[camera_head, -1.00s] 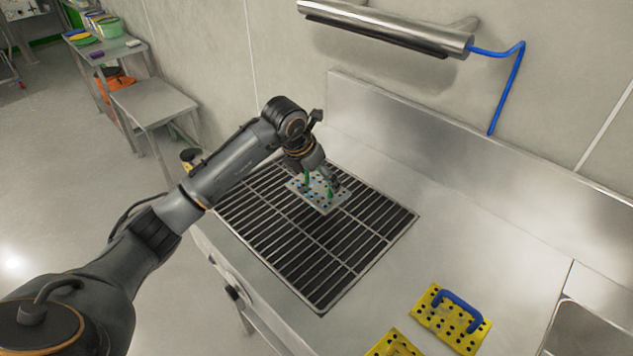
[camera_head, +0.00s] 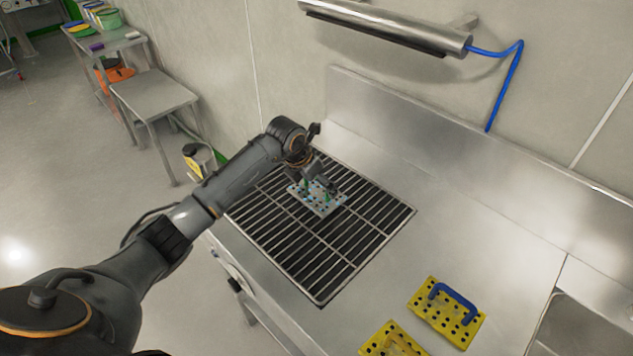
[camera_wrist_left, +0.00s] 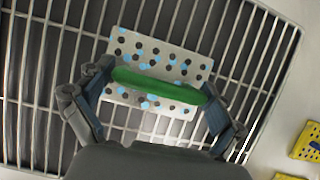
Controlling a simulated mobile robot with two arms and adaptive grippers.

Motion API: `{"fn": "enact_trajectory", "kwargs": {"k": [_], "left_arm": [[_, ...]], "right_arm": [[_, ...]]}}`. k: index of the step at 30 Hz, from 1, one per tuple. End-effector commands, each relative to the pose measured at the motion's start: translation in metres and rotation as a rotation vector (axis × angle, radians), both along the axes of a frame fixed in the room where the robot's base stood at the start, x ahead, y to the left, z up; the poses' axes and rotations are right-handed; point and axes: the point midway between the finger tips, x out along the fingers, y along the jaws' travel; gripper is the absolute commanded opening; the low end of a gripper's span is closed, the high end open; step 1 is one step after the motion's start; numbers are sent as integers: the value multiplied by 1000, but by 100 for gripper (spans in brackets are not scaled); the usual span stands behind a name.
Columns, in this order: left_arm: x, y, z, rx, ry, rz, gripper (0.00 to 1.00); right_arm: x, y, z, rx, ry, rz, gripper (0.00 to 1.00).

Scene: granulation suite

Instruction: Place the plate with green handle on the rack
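The plate with green handle (camera_head: 325,208) is pale with dark and light-blue spots. It lies flat over the rack (camera_head: 345,278), a dark grate with metal bars set in the counter, and appears to rest on it. In the left wrist view the plate (camera_wrist_left: 157,51) is slightly turned against the bars, with its green handle (camera_wrist_left: 160,87) across the middle. My left gripper (camera_head: 317,190) is right above the plate. Its fingers (camera_wrist_left: 160,95) are spread wide, one at each end of the handle; contact is unclear. My right gripper is not in view.
A yellow plate with a blue handle (camera_head: 435,311) and another yellow plate (camera_head: 388,345) lie on the counter (camera_head: 470,220) at the front right. A sink (camera_head: 585,330) is at the right edge. A steel wall fixture (camera_head: 390,28) hangs above the counter.

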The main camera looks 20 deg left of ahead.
Motion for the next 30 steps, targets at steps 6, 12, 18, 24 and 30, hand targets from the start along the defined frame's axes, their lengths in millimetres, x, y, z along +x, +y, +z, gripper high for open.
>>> {"fn": "enact_trajectory", "kwargs": {"k": [6, 12, 18, 24, 30], "left_arm": [[0, 0, 1, 0, 0, 0, 100], [0, 0, 4, 0, -1, 0, 100], [-9, 4, 24, 4, -4, -1, 100], [-27, 10, 65, 3, -6, -1, 100], [-41, 14, 97, 2, -4, 0, 100]], "right_arm": [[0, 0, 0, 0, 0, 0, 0], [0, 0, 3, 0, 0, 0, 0], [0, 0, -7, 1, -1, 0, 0], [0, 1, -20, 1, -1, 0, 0], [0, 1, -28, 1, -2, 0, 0]]}}
